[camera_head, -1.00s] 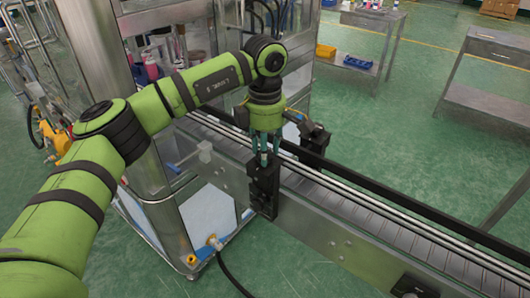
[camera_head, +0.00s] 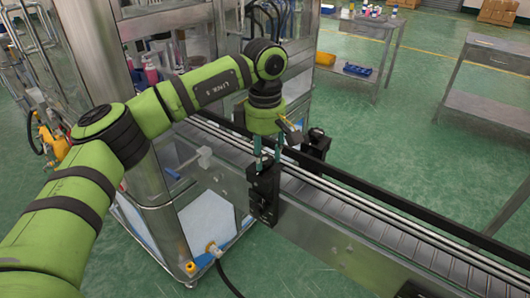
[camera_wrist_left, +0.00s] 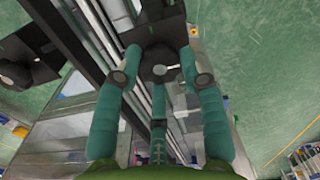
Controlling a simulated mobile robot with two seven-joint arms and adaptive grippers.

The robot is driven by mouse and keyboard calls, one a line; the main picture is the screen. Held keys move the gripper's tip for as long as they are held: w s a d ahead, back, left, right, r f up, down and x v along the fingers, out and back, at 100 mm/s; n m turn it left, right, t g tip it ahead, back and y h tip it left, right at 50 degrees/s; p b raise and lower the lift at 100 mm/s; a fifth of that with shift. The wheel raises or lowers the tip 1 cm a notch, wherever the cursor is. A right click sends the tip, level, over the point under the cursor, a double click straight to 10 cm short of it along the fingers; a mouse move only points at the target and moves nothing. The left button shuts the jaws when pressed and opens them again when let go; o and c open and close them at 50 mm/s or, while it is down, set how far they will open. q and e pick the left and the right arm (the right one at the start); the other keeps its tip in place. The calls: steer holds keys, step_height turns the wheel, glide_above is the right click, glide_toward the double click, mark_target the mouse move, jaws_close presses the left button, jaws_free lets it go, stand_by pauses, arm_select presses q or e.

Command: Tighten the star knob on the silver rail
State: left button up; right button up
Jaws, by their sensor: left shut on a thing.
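My left gripper (camera_head: 266,155) points down over a black clamp block (camera_head: 264,192) on the near side of the conveyor. In the left wrist view its teal fingers (camera_wrist_left: 160,75) are shut around a dark star knob (camera_wrist_left: 158,64) with a pale round centre. The knob is mostly hidden by the fingers in the head view. The silver rail (camera_head: 365,204) runs along the conveyor beside the block, down toward the right. My right gripper is not in view.
A second black clamp block (camera_head: 316,145) stands across the conveyor (camera_head: 345,215). A metal and glass machine cabinet (camera_head: 165,190) stands to the left, with a dark hose (camera_head: 228,278) at its foot. Metal tables (camera_head: 490,105) stand at the back right.

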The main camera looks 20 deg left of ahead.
mark_target(265, 159)
arm_select(q)
steer(key=shift+s+f, duration=0.15)
steer(key=shift+f, duration=0.05)
steer(key=o, duration=1.1)
steer(key=shift+o, duration=0.2)
steer(key=shift+r, duration=0.15)
steer(key=shift+r, duration=0.2)
step_height(265, 159, up, 12)
steer(key=shift+f, duration=0.25)
